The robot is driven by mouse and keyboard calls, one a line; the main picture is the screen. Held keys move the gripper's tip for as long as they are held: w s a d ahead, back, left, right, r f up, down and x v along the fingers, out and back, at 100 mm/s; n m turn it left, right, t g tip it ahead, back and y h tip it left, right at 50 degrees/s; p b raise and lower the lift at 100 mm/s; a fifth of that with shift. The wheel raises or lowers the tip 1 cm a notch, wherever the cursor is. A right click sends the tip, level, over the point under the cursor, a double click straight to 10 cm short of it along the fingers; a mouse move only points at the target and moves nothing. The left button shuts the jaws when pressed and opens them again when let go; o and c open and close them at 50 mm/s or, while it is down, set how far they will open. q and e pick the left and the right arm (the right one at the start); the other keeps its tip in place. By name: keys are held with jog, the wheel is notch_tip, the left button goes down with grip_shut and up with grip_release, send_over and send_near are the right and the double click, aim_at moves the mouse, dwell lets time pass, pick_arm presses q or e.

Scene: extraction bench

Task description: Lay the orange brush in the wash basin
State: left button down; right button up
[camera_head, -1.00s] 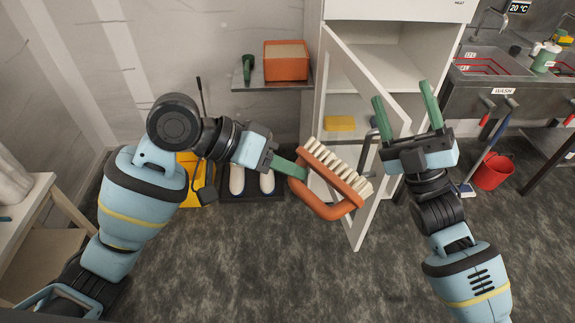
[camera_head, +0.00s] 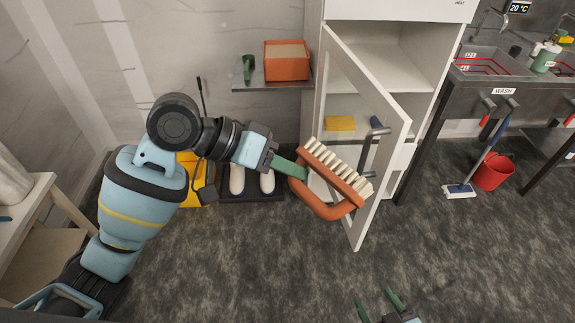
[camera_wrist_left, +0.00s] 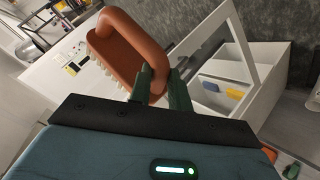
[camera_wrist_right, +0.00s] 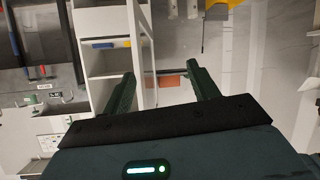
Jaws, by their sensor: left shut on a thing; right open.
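The orange brush (camera_head: 327,196) with pale bristles is held in the air by my left gripper (camera_head: 300,172), in front of the open cabinet door. In the left wrist view the green fingers are shut on the handle of the brush (camera_wrist_left: 125,48). The wash basin (camera_head: 488,62), labelled WASH on its front, is at the upper right, apart from the brush. My right gripper (camera_head: 376,303) is low at the bottom edge of the head view, open and empty. The right wrist view shows its two fingers (camera_wrist_right: 162,88) spread apart.
A white cabinet (camera_head: 380,60) stands between the brush and the basin, its door (camera_head: 362,130) swung open. A yellow sponge-like block (camera_head: 340,123) is inside. A wall shelf (camera_head: 272,87) holds an orange box (camera_head: 286,60). A red bucket (camera_head: 493,172) stands below the basin. The middle floor is clear.

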jog(key=s+f+m+g, duration=0.1)
jog(key=s+f+g, duration=0.1)
jog(key=s, duration=0.3)
jog(key=s+f+m+g+h, duration=0.1)
jog(key=s+f, duration=0.4)
jog(key=s, duration=0.1)
jog(key=shift+s+d+g, duration=0.3)
jog(key=shift+d+g, duration=0.1)
